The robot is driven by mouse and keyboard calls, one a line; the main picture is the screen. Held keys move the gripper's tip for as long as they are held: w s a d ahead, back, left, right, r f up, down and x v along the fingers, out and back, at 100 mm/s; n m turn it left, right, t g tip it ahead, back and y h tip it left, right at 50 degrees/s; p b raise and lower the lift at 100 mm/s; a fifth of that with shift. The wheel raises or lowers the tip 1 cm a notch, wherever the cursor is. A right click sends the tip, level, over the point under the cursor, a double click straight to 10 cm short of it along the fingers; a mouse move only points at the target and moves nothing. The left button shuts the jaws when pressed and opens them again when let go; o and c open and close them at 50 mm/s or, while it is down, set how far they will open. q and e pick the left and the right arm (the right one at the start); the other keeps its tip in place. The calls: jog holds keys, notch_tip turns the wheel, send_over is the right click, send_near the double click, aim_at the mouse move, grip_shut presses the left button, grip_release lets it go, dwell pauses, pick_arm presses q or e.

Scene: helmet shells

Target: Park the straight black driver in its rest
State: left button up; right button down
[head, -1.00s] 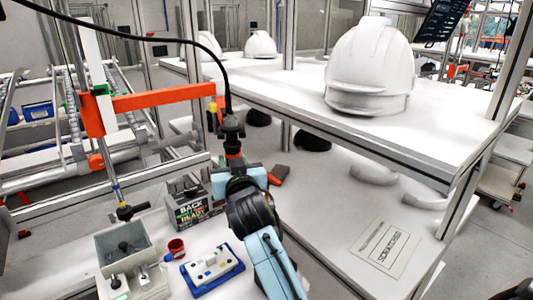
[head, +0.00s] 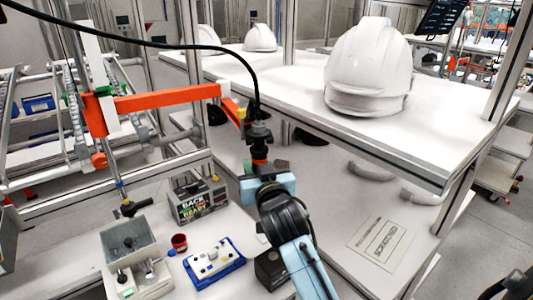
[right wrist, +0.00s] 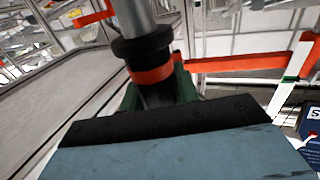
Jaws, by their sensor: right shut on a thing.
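The straight black driver (head: 259,132) stands roughly upright, with its black cable running up and left from its top. My right gripper (head: 262,168) is shut on its lower part. In the right wrist view the driver (right wrist: 140,45) shows a grey body, black collar and orange band, between green fingers (right wrist: 160,95). An orange bar (head: 165,98) runs from the left, and its yellow and orange end (head: 236,112) is just left of the driver. I cannot tell whether they touch, nor make out the rest clearly. My left gripper is not in view.
A shelf with a white helmet shell (head: 368,70) is close to the right. Below are a grey bin (head: 130,245), a red cup (head: 179,242), a blue-edged tray (head: 232,268) and a labelled box (head: 198,200). Another tool (head: 130,208) hangs at left.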

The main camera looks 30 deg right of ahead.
dwell(0.5)
jog(key=shift+w+d+p, duration=0.55)
jog(key=shift+w+d, duration=1.7)
jog(key=shift+d, duration=0.15)
